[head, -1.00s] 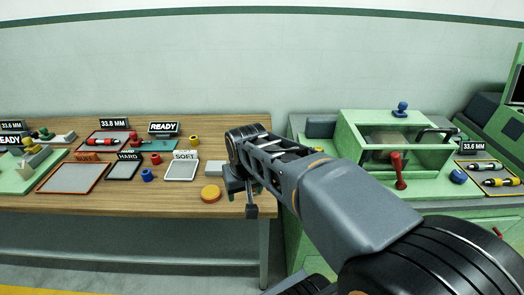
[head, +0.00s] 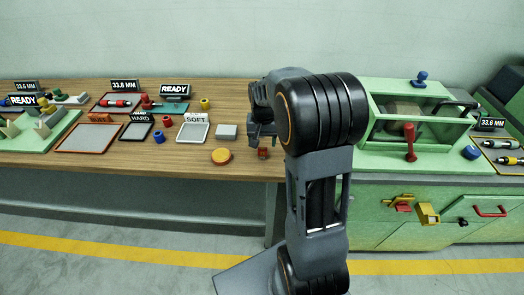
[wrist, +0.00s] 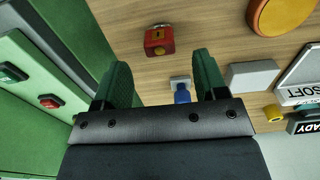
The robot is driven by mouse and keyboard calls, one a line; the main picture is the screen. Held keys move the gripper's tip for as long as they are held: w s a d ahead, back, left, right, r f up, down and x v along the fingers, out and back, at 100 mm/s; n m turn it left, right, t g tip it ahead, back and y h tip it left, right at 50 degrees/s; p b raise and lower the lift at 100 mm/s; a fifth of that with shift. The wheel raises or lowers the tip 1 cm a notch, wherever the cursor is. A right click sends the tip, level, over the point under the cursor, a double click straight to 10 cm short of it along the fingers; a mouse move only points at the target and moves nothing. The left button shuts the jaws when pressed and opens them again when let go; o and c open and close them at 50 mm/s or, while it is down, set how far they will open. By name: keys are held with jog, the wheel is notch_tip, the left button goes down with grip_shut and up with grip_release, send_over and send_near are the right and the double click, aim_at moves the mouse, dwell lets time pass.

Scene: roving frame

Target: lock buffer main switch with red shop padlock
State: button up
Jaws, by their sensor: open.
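The red padlock (wrist: 159,40) lies on the wooden bench, with a yellowish patch on its face. It also shows small near the bench's right front edge in the head view (head: 263,153). My gripper (wrist: 162,62) is open and empty. In the wrist view the padlock appears just beyond and between its green fingertips, apart from both. In the head view my gripper (head: 256,117) hangs over the bench's right end, partly hidden by my wrist. A red handle on a yellow plate (head: 403,204), apparently the main switch, is on the green cabinet front.
A yellow box-like piece (head: 428,213) and a red pull handle (head: 490,211) stick out from the cabinet front. An orange-yellow disc (head: 221,156) and a grey block (head: 227,132) lie near the padlock. A blue piece (wrist: 182,92) shows between my fingers in the wrist view.

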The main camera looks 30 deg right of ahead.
aim_at(263, 148)
jog(key=shift+f, duration=3.1)
jog(key=shift+c, duration=0.2)
jog(key=c, duration=1)
jog(key=shift+r+p, duration=1.95)
jog(key=shift+r, duration=0.6)
